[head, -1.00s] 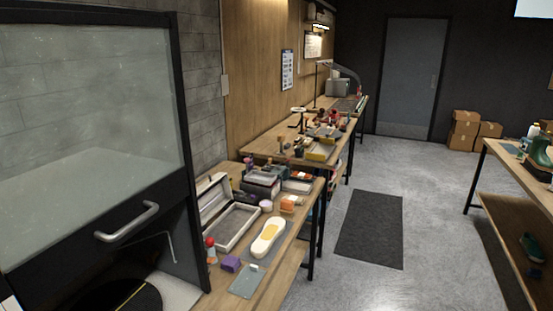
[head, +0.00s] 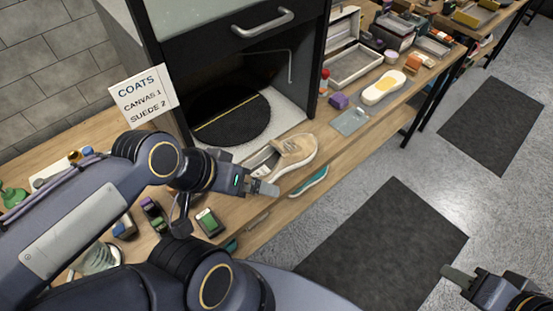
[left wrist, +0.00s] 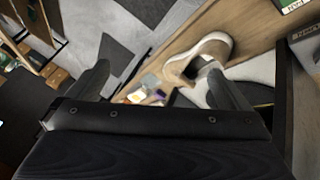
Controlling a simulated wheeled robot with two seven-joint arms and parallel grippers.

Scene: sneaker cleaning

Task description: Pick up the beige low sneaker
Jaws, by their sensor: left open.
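The beige low sneaker (head: 292,152) sits at the front edge of the workbench, just in front of the booth opening. In the left wrist view the sneaker (left wrist: 200,56) shows beyond the fingers, right of the middle, with its opening visible. My left gripper (head: 267,183) is just in front of and left of the sneaker in the head view, apart from it. Its two fingers (left wrist: 162,88) are spread with nothing between them. My right gripper (head: 458,275) is at the lower right over the floor, partly cut off; its jaw gap is not clear.
The black booth (head: 240,60) stands behind the sneaker, with a round dark turntable (head: 232,118) inside. A coats sign (head: 143,95) stands to its left. A teal-soled shoe (head: 310,181) is on the lower shelf. A grey card (head: 350,121) lies to the right.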

